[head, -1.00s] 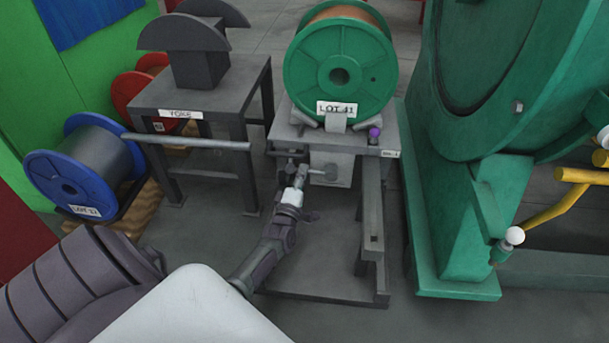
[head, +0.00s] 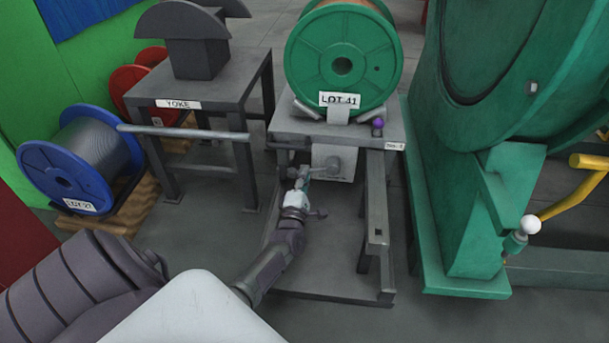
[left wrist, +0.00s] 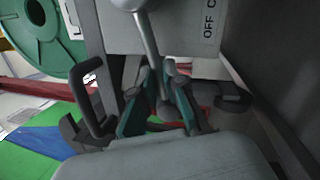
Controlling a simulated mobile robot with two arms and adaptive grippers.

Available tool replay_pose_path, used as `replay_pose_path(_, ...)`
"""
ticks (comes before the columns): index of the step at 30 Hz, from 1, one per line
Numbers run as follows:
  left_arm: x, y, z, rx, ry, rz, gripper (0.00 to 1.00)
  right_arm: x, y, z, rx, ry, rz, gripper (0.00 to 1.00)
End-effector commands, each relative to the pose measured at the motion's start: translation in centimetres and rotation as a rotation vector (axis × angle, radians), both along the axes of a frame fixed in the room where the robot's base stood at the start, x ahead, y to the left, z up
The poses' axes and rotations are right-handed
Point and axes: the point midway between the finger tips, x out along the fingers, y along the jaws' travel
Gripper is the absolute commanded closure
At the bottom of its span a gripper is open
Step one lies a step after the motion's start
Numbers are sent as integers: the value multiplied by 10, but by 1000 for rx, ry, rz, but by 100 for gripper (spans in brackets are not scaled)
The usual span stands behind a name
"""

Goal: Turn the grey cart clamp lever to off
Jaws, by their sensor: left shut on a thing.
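The grey clamp lever (head: 323,172) is on a pale box (head: 345,168) under the front of the cart that holds the green LOT 41 spool (head: 345,60). My left gripper (head: 302,182) is at the lever's free end, below and left of its pivot. In the left wrist view the grey lever (left wrist: 148,40) comes down from its pivot at the top to between the fingers of my left gripper (left wrist: 160,108), which are shut on its end. A panel marked OFF (left wrist: 209,20) is beside the pivot; the rest of its lettering is cut off. My right gripper is out of view.
A cart rail (head: 377,215) is right of my left forearm. A yoke stand (head: 205,90) with a horizontal bar (head: 180,131) and a blue spool (head: 65,178) are at left. A big green machine (head: 470,220) bounds the right. A black handle (left wrist: 90,95) is left of my fingers.

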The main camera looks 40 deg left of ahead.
Motion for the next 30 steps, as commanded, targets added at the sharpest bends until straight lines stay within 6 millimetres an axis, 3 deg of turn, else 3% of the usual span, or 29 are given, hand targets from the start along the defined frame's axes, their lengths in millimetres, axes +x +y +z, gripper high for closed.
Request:
replay_pose_path(5, 0, 0, -2, -7, 3, 0, 100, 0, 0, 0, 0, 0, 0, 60)
replay_pose_path(6, 0, 0, -2, -7, 3, 0, 82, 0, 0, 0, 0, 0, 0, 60)
replay_pose_path(10, 0, 0, -2, -6, 2, 0, 63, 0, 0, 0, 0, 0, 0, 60)
replay_pose_path(20, 0, 0, 2, 11, 9, 0, 63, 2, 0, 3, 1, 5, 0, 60)
replay_pose_path(23, -1, 2, 10, 61, 40, 0, 63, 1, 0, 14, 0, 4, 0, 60)
replay_pose_path(30, -2, 4, 47, 353, 217, 2, 63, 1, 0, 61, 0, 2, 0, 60)
